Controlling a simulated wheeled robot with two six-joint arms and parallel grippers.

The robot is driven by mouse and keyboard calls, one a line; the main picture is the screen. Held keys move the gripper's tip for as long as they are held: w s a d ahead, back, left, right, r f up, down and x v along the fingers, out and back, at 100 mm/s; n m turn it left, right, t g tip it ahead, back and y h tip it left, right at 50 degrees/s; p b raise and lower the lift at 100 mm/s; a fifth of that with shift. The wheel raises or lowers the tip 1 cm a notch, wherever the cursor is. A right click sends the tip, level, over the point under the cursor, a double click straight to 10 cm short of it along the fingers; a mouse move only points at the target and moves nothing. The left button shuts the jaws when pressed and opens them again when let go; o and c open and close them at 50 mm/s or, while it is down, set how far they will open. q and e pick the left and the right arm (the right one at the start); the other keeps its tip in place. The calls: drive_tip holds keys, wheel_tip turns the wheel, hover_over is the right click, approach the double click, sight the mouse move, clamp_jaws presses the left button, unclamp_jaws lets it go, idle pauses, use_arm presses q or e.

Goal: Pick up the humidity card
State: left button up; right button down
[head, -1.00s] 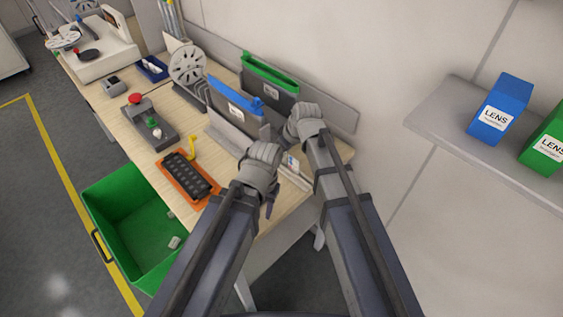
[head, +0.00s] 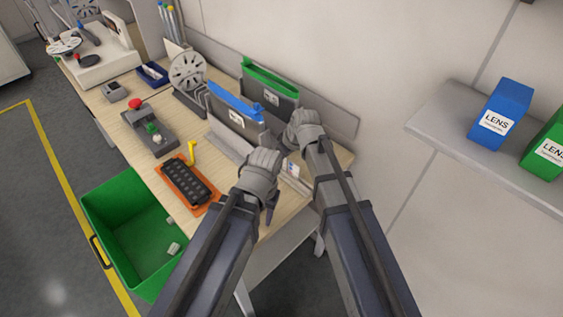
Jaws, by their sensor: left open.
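A small white card with a blue mark (head: 292,168) stands in a low pale holder at the bench's near right end, between my two hands. It may be the humidity card; its print is too small to read. My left gripper (head: 269,203) is over the near edge of the bench, just left of and nearer than this card. It is open, seen from behind, and nothing shows in it. My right gripper (head: 289,139) is beyond the card, in front of the green-topped dark pouch (head: 268,92). Its fingers are mostly hidden by its wrist.
A blue-topped pouch (head: 236,114) stands behind a grey rail. An orange tray (head: 209,204) with a black part, a yellow hook (head: 191,152) and a button box (head: 157,138) lie left. A green bin (head: 122,222) is on the floor. A shelf (head: 440,120) with lens boxes is right.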

use_arm(q)
drive_tip(key=shift+r, duration=0.1)
use_arm(e)
drive_tip(key=shift+r, duration=0.1)
use_arm(q)
wheel_tip(320, 180, up, 18)
drive_tip(key=p, duration=1.8)
use_arm(e)
wheel_tip(320, 180, up, 18)
